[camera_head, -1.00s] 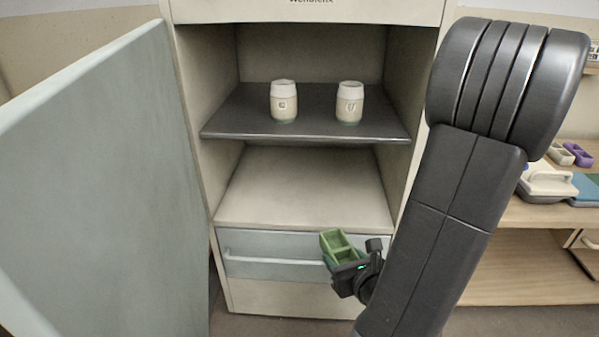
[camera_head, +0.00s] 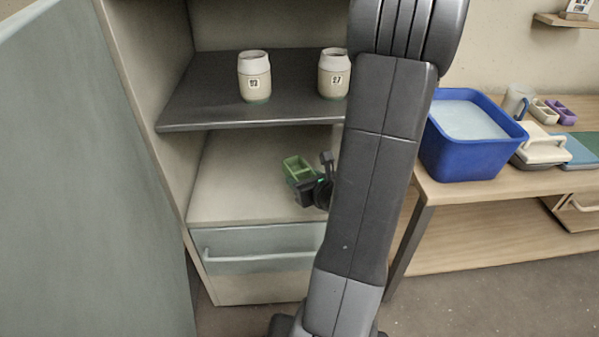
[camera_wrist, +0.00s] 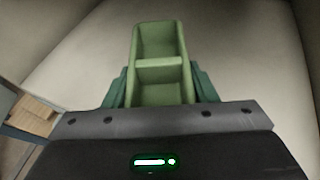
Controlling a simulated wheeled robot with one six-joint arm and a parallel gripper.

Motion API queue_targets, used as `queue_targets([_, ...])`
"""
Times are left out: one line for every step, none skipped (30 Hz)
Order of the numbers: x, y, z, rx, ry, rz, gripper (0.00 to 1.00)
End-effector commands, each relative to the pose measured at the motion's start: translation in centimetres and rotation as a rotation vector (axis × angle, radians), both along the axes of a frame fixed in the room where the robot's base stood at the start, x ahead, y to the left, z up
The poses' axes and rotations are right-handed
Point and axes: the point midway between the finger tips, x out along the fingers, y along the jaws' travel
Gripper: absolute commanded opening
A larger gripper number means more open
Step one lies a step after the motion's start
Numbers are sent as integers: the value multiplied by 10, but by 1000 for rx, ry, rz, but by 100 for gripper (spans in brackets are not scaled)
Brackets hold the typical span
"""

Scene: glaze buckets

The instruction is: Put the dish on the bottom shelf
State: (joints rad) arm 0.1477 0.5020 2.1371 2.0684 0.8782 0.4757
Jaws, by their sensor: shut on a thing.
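The dish (camera_head: 297,168) is a small green tray with two compartments. My gripper (camera_head: 304,182) is shut on it and holds it in the lower opening of the cabinet, over the bottom shelf (camera_head: 235,205). In the wrist view the dish (camera_wrist: 160,68) sticks out ahead of the dark green fingers (camera_wrist: 160,88), with the pale cabinet interior around it. I cannot tell whether the dish touches the shelf. My arm hides the right side of the cabinet.
Two white jars (camera_head: 255,78) (camera_head: 333,75) stand on the dark upper shelf (camera_head: 200,95). The open door (camera_head: 95,170) is on the left. A blue tub (camera_head: 465,140) stands on the wooden table (camera_head: 470,200) at right. The bottom shelf looks otherwise clear.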

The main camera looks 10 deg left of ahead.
Motion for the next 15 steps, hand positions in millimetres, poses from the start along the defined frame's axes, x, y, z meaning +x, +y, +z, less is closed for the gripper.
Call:
queue_targets([14,6,1,0,-4,5,8])
queue_targets([22,7,1,0,-4,4,8])
queue_targets([32,10,0,0,-3,4,8])
queue_targets([39,12,1,0,-4,3,8])
queue_targets([46,14,1,0,-2,3,8])
queue_targets([55,17,1,0,-3,3,8])
queue_targets([61,18,1,0,-4,3,8])
queue_targets([67,20,0,1,-2,2,8])
queue_targets([75,23,1,0,-2,2,8])
queue_targets([81,24,1,0,-3,3,8])
queue_targets([87,26,1,0,-2,2,8])
queue_targets([93,27,0,-1,-2,2,8])
queue_targets([92,27,-10,0,3,0,8])
queue_targets([91,26,-16,2,4,-2,8])
queue_targets([91,26,-21,2,4,-2,8])
